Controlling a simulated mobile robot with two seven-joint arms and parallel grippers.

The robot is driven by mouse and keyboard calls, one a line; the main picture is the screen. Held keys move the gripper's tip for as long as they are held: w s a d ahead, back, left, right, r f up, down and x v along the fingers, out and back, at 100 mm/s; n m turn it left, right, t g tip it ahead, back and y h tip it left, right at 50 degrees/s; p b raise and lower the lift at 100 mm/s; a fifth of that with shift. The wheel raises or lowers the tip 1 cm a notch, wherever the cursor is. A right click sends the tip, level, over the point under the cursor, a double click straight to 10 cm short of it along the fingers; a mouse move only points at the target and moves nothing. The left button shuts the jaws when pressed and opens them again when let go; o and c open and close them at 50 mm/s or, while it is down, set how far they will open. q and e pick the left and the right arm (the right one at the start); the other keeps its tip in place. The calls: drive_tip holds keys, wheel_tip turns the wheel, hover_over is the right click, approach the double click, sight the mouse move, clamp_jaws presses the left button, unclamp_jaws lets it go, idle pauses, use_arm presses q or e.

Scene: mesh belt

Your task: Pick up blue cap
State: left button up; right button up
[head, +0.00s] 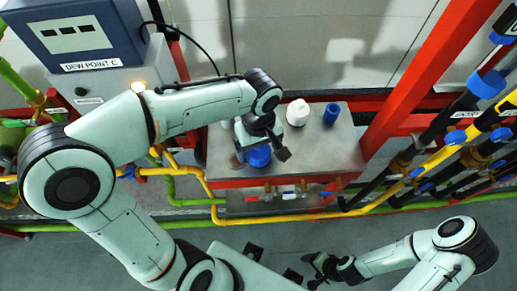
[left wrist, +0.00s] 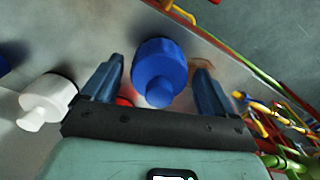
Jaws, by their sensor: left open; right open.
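A blue cap (head: 259,157) stands on a grey metal table top (head: 225,165), near its front edge. My left gripper (head: 262,150) is open just above it, one finger on each side. In the left wrist view the blue cap (left wrist: 160,66) lies between the two open fingers, and I see no clear contact. A second, slimmer blue object (head: 331,114) stands at the back right of the table top. My right gripper (head: 318,268) is open and empty, low in the head view, away from the table.
A white cap (head: 298,112) stands behind and to the right of the left gripper; it also shows in the left wrist view (left wrist: 45,100). Yellow and green pipes (head: 200,184) and small valves run before the table. A red beam (head: 425,75) rises at right.

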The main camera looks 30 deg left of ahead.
use_arm(q)
drive_tip(key=shift+f, duration=0.4)
drive_tip(key=c, duration=1)
drive_tip(key=shift+r, duration=0.2)
